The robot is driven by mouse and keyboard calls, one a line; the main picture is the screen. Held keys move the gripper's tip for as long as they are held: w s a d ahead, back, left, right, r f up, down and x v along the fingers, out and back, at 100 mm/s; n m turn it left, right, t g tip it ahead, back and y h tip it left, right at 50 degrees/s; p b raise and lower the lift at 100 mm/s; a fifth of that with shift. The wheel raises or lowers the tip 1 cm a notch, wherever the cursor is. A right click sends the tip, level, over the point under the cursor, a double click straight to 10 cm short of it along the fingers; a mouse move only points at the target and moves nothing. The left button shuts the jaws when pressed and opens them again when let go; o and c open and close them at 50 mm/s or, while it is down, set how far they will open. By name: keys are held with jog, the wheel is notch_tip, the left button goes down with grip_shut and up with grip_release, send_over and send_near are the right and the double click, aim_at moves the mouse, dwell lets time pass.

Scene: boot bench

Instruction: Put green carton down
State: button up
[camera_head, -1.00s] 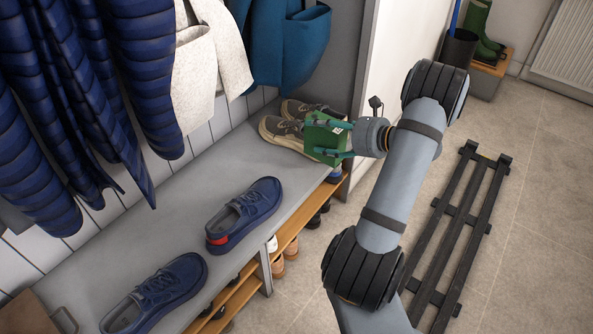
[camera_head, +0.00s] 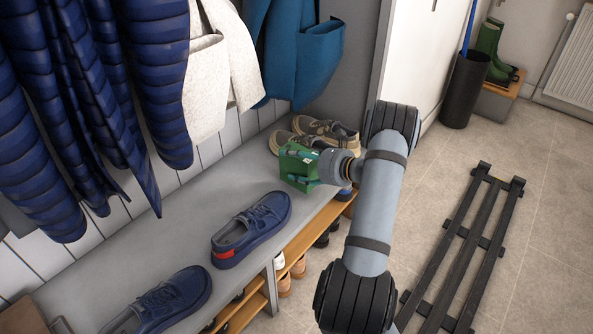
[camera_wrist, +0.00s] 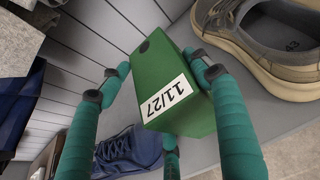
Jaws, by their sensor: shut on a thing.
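The green carton (camera_head: 297,168) is at the far part of the grey bench top (camera_head: 160,225), in front of the khaki shoes. My gripper (camera_head: 312,168) is shut on it, its teal fingers on the carton's sides. In the wrist view the carton (camera_wrist: 172,95) sits between the fingers of my gripper (camera_wrist: 165,85) and shows a white label reading 11/27. It is close above or on the bench; I cannot tell whether its base touches.
Khaki shoes (camera_head: 318,132) stand just behind the carton. Coats hang above. Bare bench lies between the navy shoe and the carton.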

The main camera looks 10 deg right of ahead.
aim_at(296, 169)
jog(key=shift+f+b, duration=0.35)
jog(key=shift+f, duration=1.05)
jog(key=shift+f, duration=0.1)
jog(key=shift+f, duration=0.15)
jog(key=o, duration=1.7)
jog(key=shift+c, duration=0.2)
jog(key=shift+r, duration=0.25)
jog(key=shift+s+d+r, duration=0.1)
jog(key=shift+s+d, duration=0.15)
jog(key=p+v, duration=0.2)
jog(key=v, duration=0.9)
jog(key=shift+s, duration=0.2)
